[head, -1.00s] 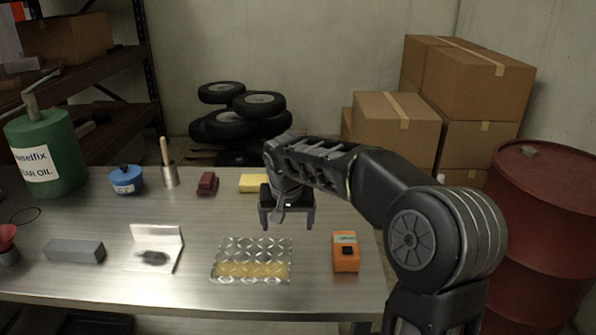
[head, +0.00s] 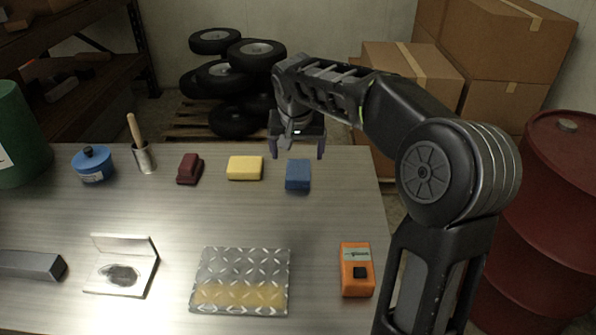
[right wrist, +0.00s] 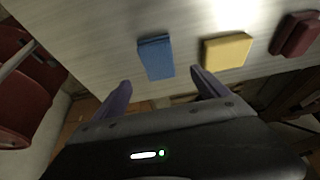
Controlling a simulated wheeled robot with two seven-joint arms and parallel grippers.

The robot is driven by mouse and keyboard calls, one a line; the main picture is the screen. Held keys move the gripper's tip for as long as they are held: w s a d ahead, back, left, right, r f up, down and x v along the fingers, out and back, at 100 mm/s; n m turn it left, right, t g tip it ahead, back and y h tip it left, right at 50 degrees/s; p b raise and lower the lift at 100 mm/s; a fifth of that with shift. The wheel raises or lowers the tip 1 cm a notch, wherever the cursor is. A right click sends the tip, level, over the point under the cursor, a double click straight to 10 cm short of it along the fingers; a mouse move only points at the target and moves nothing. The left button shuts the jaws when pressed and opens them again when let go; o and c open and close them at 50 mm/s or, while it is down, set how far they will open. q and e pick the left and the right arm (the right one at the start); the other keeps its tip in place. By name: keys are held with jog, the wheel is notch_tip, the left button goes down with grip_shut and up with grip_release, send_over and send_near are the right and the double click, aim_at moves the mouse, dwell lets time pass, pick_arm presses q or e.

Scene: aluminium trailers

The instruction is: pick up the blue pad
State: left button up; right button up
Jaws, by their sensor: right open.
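The blue pad (head: 298,175) lies flat on the metal table near its far edge, right of the yellow pad. My right gripper (head: 297,150) is open and empty, its fingers pointing down just behind and above the blue pad in the head view. In the right wrist view the blue pad (right wrist: 155,58) lies beyond the two spread fingertips (right wrist: 160,78), roughly in line with the gap between them and apart from both. My left gripper is not in view.
A yellow pad (head: 245,168) and a dark red block (head: 190,169) lie left of the blue pad. A diamond-plate sheet (head: 240,270) and an orange device (head: 356,270) lie nearer the front. A red drum (head: 545,230) stands right of the table. The table around the blue pad is clear.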

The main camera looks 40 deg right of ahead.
aim_at(298, 170)
jog(key=shift+x, duration=1.3)
jog(key=p+x, duration=0.1)
jog(key=x, duration=0.4)
jog(key=shift+s, duration=0.1)
jog(key=shift+f, duration=0.15)
jog(key=shift+f+b, duration=0.2)
jog(key=shift+b, duration=0.15)
jog(key=shift+c, duration=0.5)
jog(key=c, duration=1.4)
